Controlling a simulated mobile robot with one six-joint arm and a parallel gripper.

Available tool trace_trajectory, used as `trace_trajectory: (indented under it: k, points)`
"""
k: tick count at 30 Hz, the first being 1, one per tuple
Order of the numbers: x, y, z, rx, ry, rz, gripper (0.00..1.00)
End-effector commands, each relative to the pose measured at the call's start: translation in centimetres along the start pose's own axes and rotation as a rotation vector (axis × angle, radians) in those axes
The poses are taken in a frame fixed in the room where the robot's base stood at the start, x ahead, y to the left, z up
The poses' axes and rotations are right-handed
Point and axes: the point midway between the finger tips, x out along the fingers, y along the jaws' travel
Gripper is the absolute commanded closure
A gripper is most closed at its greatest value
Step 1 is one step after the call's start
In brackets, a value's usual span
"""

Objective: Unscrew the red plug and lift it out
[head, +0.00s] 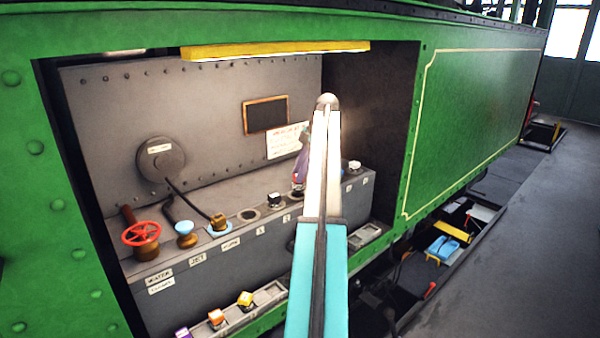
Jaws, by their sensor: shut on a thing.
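My arm reaches in from the bottom and covers the middle of the bench. My gripper (299,172) shows only in part, as a dark purple shape left of my white arm link, low over the row of sockets. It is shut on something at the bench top. That thing is mostly hidden, and I cannot make out its colour or whether it is still seated. No plug that is clearly red shows in the open. A black-and-white plug (275,200) stands just left of my gripper. An empty round socket (248,214) is further left.
A pale-topped plug (354,167) stands right of my arm. A lower tray (268,294) holds coloured caps. A yellow bar (275,50) crosses the opening's top.

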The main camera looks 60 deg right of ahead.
Motion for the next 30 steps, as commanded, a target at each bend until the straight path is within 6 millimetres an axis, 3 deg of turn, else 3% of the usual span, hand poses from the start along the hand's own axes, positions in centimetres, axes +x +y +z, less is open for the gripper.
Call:
trace_trajectory:
  k: [21,30]
  points:
    - [-2.3,0.1,-1.0,-0.001,0.001,0.001,1.0]
    - [-2.4,0.1,-1.0,-0.001,0.001,0.001,1.0]
